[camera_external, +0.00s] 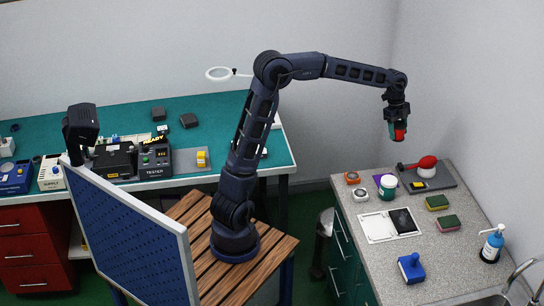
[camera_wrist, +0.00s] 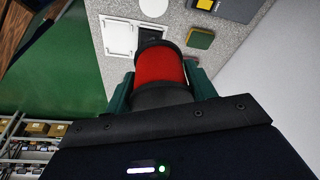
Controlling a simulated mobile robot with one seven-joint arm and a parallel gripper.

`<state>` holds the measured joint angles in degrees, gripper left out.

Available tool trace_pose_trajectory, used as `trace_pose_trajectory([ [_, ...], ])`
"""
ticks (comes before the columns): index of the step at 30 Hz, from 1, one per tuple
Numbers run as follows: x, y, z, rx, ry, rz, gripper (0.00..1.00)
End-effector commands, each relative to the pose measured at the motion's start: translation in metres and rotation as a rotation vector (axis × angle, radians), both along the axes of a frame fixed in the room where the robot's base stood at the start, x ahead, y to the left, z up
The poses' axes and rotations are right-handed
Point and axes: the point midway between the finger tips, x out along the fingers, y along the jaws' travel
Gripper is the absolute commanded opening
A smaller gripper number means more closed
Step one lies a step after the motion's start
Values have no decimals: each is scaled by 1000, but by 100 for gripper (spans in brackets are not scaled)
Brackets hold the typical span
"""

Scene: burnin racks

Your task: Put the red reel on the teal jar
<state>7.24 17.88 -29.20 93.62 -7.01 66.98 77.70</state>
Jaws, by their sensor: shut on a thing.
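The red reel (camera_external: 400,135) is held between the fingers of my gripper (camera_external: 398,127), high above the grey counter. In the wrist view the reel (camera_wrist: 160,68) shows a red middle with dark ends, between two dark green fingers (camera_wrist: 161,90). The teal jar (camera_external: 387,186), with a pale lid, stands upright on the counter, below and slightly left of my gripper in the external view. The reel and the jar are well apart.
A blue-handled item (camera_external: 411,268) and pump bottle (camera_external: 492,244) stand nearer the front.

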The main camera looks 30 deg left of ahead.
Motion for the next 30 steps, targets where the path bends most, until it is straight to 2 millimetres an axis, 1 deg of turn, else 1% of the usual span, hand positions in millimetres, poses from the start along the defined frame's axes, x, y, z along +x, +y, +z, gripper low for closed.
trace_pose_trajectory([
  [1,-1,-1,-7,0,0,-1,24],
  [5,-1,-1,-20,0,0,-1,24],
  [8,-1,-1,-33,0,0,0,24],
  [24,-1,-1,-148,0,0,0,24],
  [27,-1,-1,-163,0,0,0,24],
  [30,0,-1,-173,0,-1,1,24],
])
